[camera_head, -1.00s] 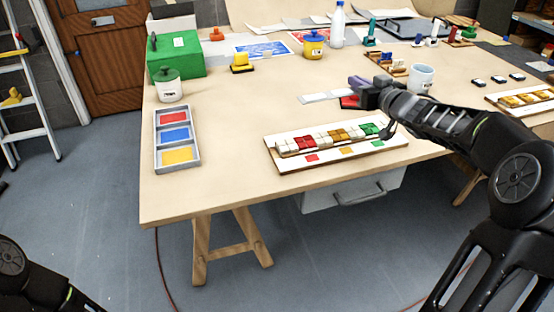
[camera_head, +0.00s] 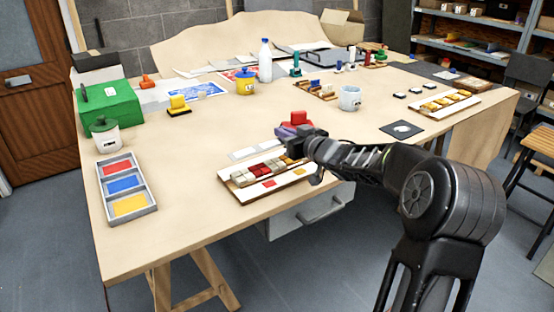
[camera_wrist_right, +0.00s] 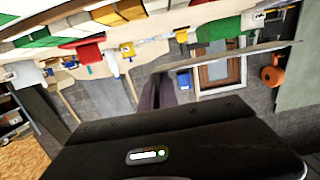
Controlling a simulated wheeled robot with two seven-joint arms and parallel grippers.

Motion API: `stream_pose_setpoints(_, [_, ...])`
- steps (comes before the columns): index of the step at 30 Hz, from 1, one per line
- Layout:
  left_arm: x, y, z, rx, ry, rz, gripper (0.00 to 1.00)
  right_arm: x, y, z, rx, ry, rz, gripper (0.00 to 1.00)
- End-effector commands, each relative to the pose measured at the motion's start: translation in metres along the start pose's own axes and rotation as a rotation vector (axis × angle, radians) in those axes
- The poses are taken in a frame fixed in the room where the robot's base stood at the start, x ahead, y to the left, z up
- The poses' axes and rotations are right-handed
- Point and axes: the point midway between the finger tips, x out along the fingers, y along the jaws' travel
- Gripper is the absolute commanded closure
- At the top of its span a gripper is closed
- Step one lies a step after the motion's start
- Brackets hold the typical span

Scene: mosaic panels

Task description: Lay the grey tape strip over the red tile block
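The tile board (camera_head: 232,186) lies near the table's front edge in the head view, with pale, red and yellow tile blocks in a row. The red tile block (camera_head: 272,166) sits left of my right gripper. Flat whitish-grey strips (camera_head: 245,153) lie just behind the board; I cannot tell if one is the grey tape strip. My right gripper (camera_head: 290,130) is over the board's back right side, and my arm hides that end. In the right wrist view its dark purple fingers (camera_wrist_right: 158,92) look close together. A thin grey band passes by their tips; whether they hold it is unclear. My left gripper is out of view.
A red object (camera_head: 297,118) stands just behind my right gripper. A grey tray (camera_head: 146,208) with red, blue and yellow panels lies left. A white cup (camera_head: 350,98) stands farther back. Bare table lies between the tray and the board.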

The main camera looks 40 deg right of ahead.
Motion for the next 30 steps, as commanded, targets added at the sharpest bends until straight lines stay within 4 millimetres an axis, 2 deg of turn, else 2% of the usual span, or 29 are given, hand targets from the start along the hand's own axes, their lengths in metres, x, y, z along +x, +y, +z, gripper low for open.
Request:
stream_pose_setpoints(1, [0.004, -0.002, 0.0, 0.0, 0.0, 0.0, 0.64, 0.001, 0.0, 0.009, 0.001, -0.001, 0.0, 1.0])
stream_pose_setpoints(3, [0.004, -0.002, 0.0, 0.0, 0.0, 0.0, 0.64, 0.002, 0.0, 0.012, 0.0, 0.0, 0.001, 1.0])
stream_pose_setpoints(13, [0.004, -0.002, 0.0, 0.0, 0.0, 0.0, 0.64, 0.002, 0.0, 0.015, 0.0, 0.0, 0.0, 1.0])
stream_pose_setpoints(23, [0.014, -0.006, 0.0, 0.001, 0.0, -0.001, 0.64, 0.009, 0.0, 0.059, 0.001, 0.0, 0.0, 1.0])
stream_pose_setpoints(30, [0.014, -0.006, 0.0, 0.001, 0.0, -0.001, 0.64, 0.009, 0.0, 0.061, -0.001, 0.001, 0.0, 1.0])
